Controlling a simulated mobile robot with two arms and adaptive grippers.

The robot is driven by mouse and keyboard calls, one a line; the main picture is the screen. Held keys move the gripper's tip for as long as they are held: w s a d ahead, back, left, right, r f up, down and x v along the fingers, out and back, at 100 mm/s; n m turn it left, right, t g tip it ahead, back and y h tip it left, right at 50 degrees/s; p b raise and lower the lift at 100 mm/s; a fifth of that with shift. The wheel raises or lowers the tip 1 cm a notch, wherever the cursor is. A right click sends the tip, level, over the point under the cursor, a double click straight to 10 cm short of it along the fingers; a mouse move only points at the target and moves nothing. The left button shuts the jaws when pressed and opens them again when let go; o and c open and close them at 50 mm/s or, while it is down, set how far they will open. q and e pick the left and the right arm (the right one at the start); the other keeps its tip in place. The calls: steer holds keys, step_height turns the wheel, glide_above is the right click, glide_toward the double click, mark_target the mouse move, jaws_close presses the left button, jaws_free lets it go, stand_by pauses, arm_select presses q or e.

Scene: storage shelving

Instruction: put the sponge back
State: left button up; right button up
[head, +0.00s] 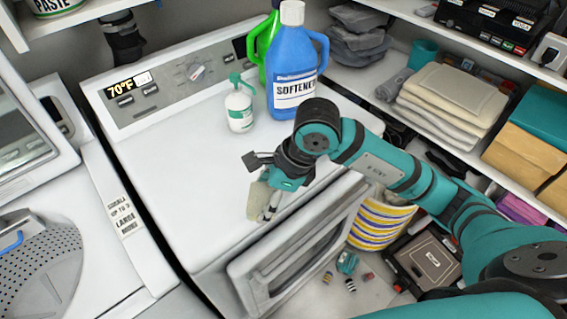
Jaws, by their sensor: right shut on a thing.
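My right gripper (268,202) comes in from the right over the white dryer (170,165), near the front edge of its top. It is shut on a small beige-grey block, which looks like the sponge (257,203). The fingers partly cover the block, and I cannot tell whether it touches the dryer top. My left gripper is not in view.
A blue softener bottle (293,72), a green bottle (266,45) and a small pump bottle (240,108) stand at the dryer's back right. The dryer door (305,245) is ajar. Shelves at right hold folded towels (452,95) and boxes. The dryer top's left is clear.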

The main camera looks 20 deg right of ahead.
steer(key=w+d, duration=0.1)
steer(key=w, duration=0.1)
steer(key=w+d+p, duration=0.1)
steer(key=w, duration=0.1)
steer(key=w+d+p, duration=0.1)
steer(key=w, duration=0.1)
steer(key=shift+w+d+f, duration=0.15)
steer(key=shift+w+d, duration=0.05)
steer(key=shift+d, duration=0.1)
steer(key=w, duration=0.1)
steer(key=w+d, duration=0.1)
steer(key=w+p, duration=0.1)
steer(key=shift+d+f, duration=0.3)
steer(key=shift+f, duration=0.05)
steer(key=shift+f+p, duration=0.4)
steer(key=shift+f, duration=0.1)
step_height(320, 180, down, 2)
steer(key=shift+f+p, duration=0.1)
steer(key=shift+p, duration=0.5)
steer(key=shift+f, duration=0.3)
steer(key=o, duration=1.2)
steer(key=shift+c, duration=0.2)
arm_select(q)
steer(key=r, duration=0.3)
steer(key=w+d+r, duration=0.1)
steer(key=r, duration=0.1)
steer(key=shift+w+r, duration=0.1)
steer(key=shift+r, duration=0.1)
